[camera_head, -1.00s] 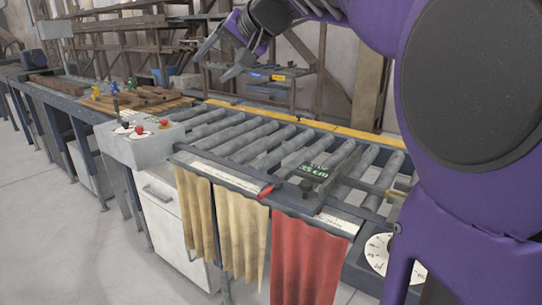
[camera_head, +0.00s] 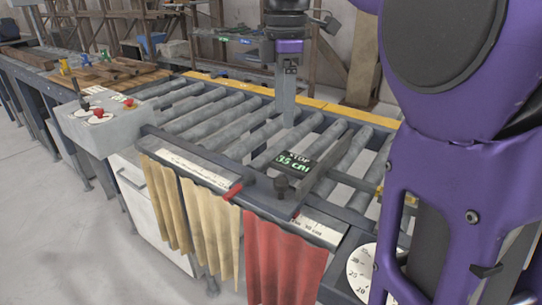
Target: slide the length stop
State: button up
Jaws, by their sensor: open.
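The length stop is a dark carriage (camera_head: 318,178) lying across the roller conveyor, with a green-lettered display (camera_head: 293,163) reading STOP 35 cm. A black knob (camera_head: 281,187) stands at its front end, and a red pointer or lever (camera_head: 232,191) sticks out to its left. White scale strips (camera_head: 195,170) run along the front rail on both sides of the stop. My gripper (camera_head: 287,120) points down above the rollers, behind the stop and apart from it. Its fingers are seen edge-on, so the gap between them is hidden; it is open.
A control box (camera_head: 110,128) with a lever and red buttons stands at the conveyor's left end. Tan and red curtains (camera_head: 285,260) hang below the front rail. A white dial (camera_head: 360,275) sits at lower right. My purple arm covers the right side.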

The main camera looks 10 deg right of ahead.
aim_at(281, 180)
notch_tip(281, 180, down, 17)
jog(key=b, duration=0.3)
jog(key=shift+a+b, duration=0.1)
jog(key=shift+b, duration=0.25)
grip_shut()
dwell(1.1)
